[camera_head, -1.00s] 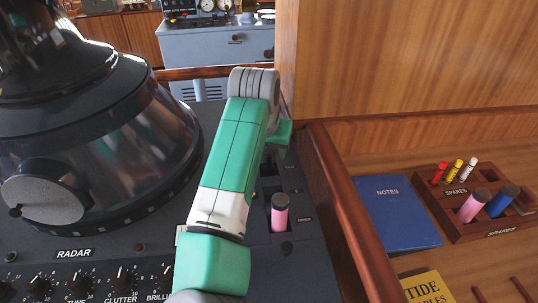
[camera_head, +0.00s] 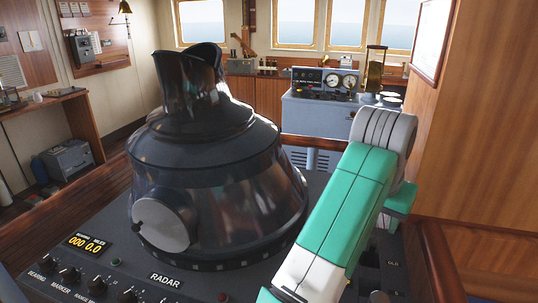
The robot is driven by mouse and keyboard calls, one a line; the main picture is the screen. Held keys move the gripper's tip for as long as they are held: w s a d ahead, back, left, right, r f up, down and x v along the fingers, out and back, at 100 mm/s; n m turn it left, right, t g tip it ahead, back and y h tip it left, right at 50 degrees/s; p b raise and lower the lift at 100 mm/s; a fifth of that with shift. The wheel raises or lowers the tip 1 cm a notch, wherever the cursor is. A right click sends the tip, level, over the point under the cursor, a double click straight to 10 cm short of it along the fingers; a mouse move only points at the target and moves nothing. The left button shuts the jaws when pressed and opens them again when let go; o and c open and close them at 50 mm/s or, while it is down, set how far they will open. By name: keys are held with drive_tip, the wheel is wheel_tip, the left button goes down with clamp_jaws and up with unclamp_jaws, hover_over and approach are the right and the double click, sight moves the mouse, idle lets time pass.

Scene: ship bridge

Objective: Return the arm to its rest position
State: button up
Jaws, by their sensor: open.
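My arm, in green, white and grey, rises from the bottom edge right of the middle in the head view. It leans up and to the right over the radar console (camera_head: 125,268). Its rounded grey joint is at the top, with a small green part to the right of it. My gripper does not show; the part of the arm beyond the grey joint is mostly hidden behind the nearer links.
The dark radar hood (camera_head: 215,170) stands left of my arm. A wooden wall (camera_head: 480,130) and a wooden rim (camera_head: 440,262) are close on the right. A grey instrument cabinet (camera_head: 320,112) stands behind. Floor (camera_head: 105,165) shows at left.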

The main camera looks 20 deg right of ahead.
drive_tip(key=a+r+n+t+h+p, duration=0.1)
drive_tip(key=a+r+t+h+p, duration=0.3)
drive_tip(key=r, duration=0.5)
drive_tip(key=a+r+n+t+h+p, duration=0.1)
drive_tip(key=a+r+t+h+p, duration=0.15)
drive_tip(key=r+t, duration=0.45)
drive_tip(key=s+a+r+n+t+y+p, duration=0.1)
drive_tip(key=s+a+r+n+t+y, duration=0.2)
drive_tip(key=a, duration=0.6)
drive_tip(key=s+a+r+n+t+y+p, duration=0.1)
drive_tip(key=s+a+r+n+t+y, duration=0.2)
drive_tip(key=s+a+r, duration=0.3)
drive_tip(key=s+a+r+n+t+y+p, duration=0.1)
drive_tip(key=s+a+r+n+t+y, duration=0.2)
drive_tip(key=a, duration=0.9)
wheel_tip(320, 180, up, 2)
drive_tip(key=s+t+y, duration=0.1)
drive_tip(key=s+t, duration=0.1)
drive_tip(key=s, duration=0.1)
drive_tip(key=shift+a+r+t+p, duration=0.2)
drive_tip(key=shift+a+t+p, duration=0.1)
